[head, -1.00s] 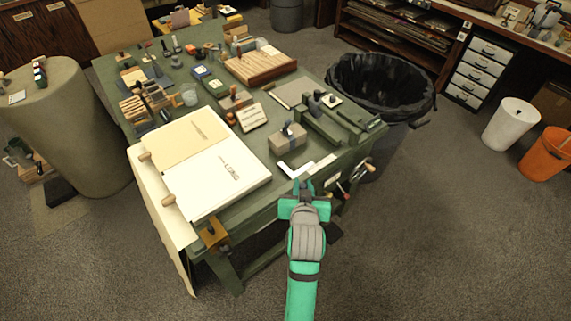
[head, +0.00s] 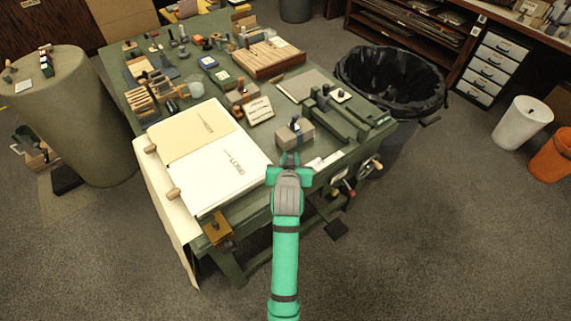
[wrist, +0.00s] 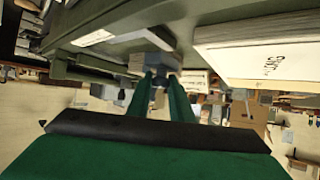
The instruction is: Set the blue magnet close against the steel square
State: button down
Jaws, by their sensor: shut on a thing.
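My gripper (head: 289,160) is at the near edge of the green bench, in front of the grey block. In the wrist view its two green fingers (wrist: 161,85) are closed on a small dark thing at their tips, which looks like the blue magnet (wrist: 159,73); its colour is hard to make out. The steel square (head: 318,163) is a pale, thin piece lying on the bench just right of my gripper, partly hidden by it. A pale angled piece, likely the square, shows in the wrist view (wrist: 95,38).
A grey block (head: 297,136) with a dark blue knob stands just behind my gripper. A large white board (head: 215,170) lies to the left. A green press-like tool (head: 345,122) stands to the right. A black-lined bin (head: 390,85) is beyond the bench's right side.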

jog(key=shift+w+a+f, duration=0.55)
jog(key=shift+a+f, duration=0.05)
jog(key=shift+f, duration=0.1)
notch_tip(320, 180, down, 3)
jog(key=shift+w+a+f, duration=0.1)
jog(key=shift+f, duration=0.1)
jog(key=shift+f, duration=0.15)
